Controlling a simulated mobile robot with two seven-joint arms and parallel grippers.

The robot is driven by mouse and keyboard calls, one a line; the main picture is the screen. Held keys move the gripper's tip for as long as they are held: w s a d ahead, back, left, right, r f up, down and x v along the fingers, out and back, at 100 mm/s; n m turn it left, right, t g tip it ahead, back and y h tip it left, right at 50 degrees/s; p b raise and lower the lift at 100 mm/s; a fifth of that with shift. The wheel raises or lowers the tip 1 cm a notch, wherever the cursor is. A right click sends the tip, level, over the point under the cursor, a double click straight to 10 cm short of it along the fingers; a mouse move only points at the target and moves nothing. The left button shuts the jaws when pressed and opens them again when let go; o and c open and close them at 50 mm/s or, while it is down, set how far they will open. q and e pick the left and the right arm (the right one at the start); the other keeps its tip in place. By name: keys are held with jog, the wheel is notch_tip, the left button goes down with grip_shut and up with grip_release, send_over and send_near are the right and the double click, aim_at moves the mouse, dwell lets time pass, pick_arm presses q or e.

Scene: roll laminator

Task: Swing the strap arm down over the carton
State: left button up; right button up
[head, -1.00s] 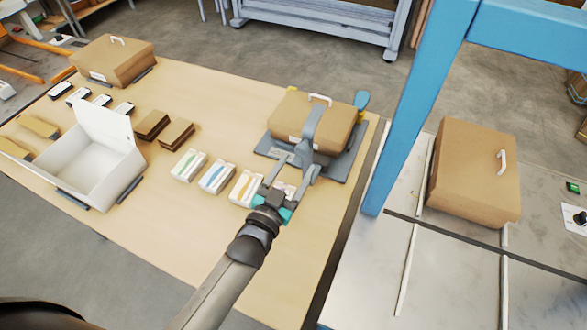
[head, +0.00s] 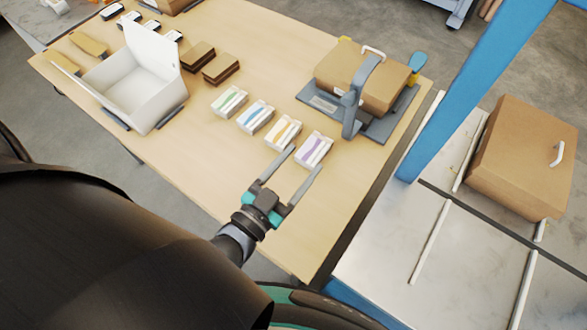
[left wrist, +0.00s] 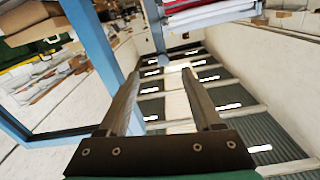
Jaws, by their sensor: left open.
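The brown carton (head: 330,72) with a white handle sits on a dark grey base plate (head: 378,128) at the table's right end in the head view. The grey strap arm (head: 352,100) rises from the plate's front and bends back across the carton's top. I cannot tell whether it presses on the carton. A blue paddle (head: 418,62) stands at the plate's far right corner. My left gripper (head: 305,158) is open and empty, in front of the plate, with its tips near a purple-marked packet (head: 314,149). Its fingers also show apart in the left wrist view (left wrist: 165,85).
Several white packets, including a green-marked one (head: 229,101), line the table's (head: 190,205) middle. An open white box (head: 130,85) stands left. A blue post (head: 470,90) and another carton (head: 525,155) on a grey surface are right. The table's front is clear.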

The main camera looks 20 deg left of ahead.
pick_arm(q)
jog(key=shift+v, duration=0.8)
jog(key=shift+c, duration=0.8)
jog(key=shift+w+f+n+b, duration=0.15)
jog(key=shift+n+b, duration=0.15)
jog(key=shift+b, duration=0.15)
jog(key=shift+c, duration=0.7)
jog(key=n+b, duration=0.2)
jog(key=n, duration=0.1)
jog(key=n+t+b, duration=0.1)
jog(key=n+b, duration=0.2)
jog(key=d+f+n+b, duration=0.1)
jog(key=n+b, duration=0.2)
jog(key=shift+w, duration=0.4)
grip_shut()
jog(key=n+t+y+b, duration=0.1)
jog(key=n+t+b, duration=0.1)
jog(key=n+b, duration=0.7)
send_near(346, 104)
jog(key=w, duration=0.2)
jog(key=w+r+n+p, duration=0.1)
jog(key=w, duration=0.1)
jog(key=w+d+r+n+p, duration=0.1)
jog(key=w, duration=0.1)
jog(key=shift+w, duration=0.25)
